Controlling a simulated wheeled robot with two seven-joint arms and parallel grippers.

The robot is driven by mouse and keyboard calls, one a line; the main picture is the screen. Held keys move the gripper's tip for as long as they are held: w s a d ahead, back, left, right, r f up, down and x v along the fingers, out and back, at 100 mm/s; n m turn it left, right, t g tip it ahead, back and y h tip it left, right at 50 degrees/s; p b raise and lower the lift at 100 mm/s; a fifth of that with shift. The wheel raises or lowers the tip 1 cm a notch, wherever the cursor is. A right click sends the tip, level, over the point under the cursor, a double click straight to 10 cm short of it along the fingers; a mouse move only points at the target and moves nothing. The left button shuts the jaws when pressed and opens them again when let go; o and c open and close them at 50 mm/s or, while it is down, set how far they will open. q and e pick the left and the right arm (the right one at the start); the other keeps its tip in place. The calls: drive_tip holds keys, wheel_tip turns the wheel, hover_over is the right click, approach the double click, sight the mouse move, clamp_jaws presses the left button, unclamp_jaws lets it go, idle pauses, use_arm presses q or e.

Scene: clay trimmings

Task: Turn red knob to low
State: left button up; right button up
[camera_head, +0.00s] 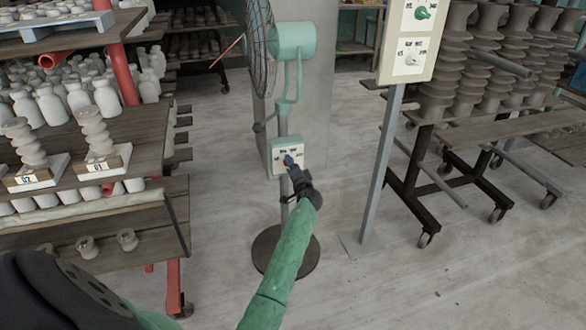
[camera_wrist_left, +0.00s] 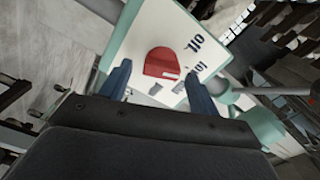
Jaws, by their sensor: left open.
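The red knob (camera_wrist_left: 162,62) sits on the white label plate (camera_wrist_left: 150,28) of the fan's pale green control box (camera_head: 303,149). In the left wrist view the word "OFF" is printed up and right of the knob, and a partly hidden label starting "lo" is lower right. A pale mark shows on the knob's lower edge. My left gripper (camera_head: 291,164) is at the front of the box. In the wrist view its two blue fingers stand apart on either side of the knob, with gaps visible. In the head view the gripper mostly hides the knob. My right gripper is not in view.
The standing fan (camera_head: 291,42) rises above the box on a round dark base (camera_head: 286,252). A grey post (camera_head: 380,165) holds another panel (camera_head: 408,40) with a green knob. Shelves of pottery (camera_head: 110,165) stand left, a wheeled rack (camera_head: 440,165) right.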

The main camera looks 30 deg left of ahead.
use_arm(q)
drive_tip(key=v, duration=0.7)
drive_tip(key=shift+s+d+b, duration=0.25)
drive_tip(key=shift+s+b, duration=0.05)
drive_tip(key=shift+b, duration=0.05)
